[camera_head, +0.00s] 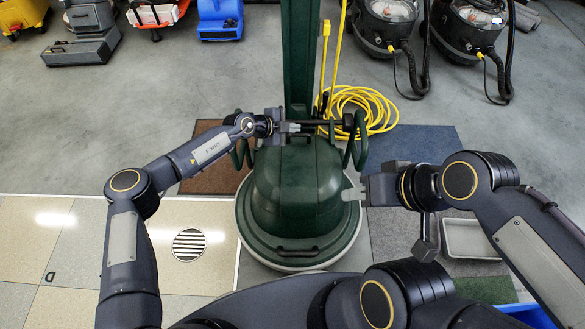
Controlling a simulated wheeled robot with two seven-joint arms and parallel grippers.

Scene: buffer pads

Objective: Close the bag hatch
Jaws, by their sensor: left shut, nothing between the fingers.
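A green floor machine (297,190) with a round pale-rimmed base stands in front of me, and a tall green column (300,55) rises behind its dome. I cannot pick out a bag hatch on it for certain. My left gripper (290,127) is shut and empty, in front of the column's lower part and above the dome. I cannot tell whether it touches the column. My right gripper (350,193) is at the right side of the dome, its fingertips close to the green housing. Its finger gap is not clear, and contact cannot be told.
A yellow cable (362,112) lies coiled behind the machine. Brown (208,160) and blue (425,147) mats lie on either side. Two dark vacuums (385,28) stand at the back right. A grey tray (468,239) is at right. A floor drain (189,245) is at left.

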